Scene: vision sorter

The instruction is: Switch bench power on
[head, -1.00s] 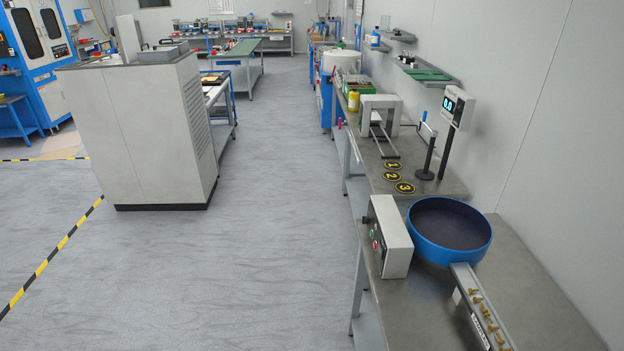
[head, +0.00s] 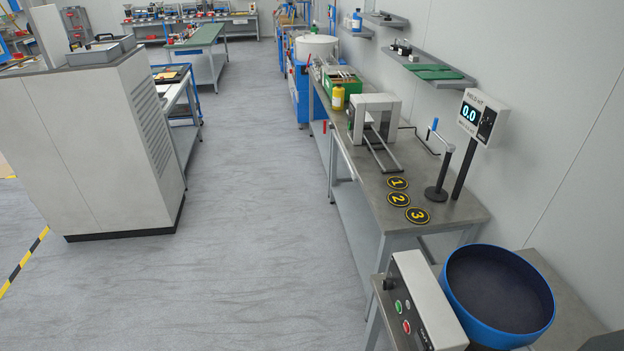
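A light grey control box (head: 426,303) stands at the front of the near bench, at the lower right of the head view. Its sloped dark front panel carries a black knob (head: 389,284), a green button (head: 398,306) and a red button (head: 407,327). A meter box (head: 482,117) on a black post shows a lit 0.0 and has a dark dial beside the display. I cannot tell which control is the bench power switch. Neither of my grippers is in view.
A blue round bowl (head: 447,290) sits right of the control box. The farther bench (head: 440,208) holds discs numbered 1, 2 and 3, a grey arch-shaped fixture (head: 374,118) and a black stand. A large grey cabinet (head: 95,150) stands left. The floor between is clear.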

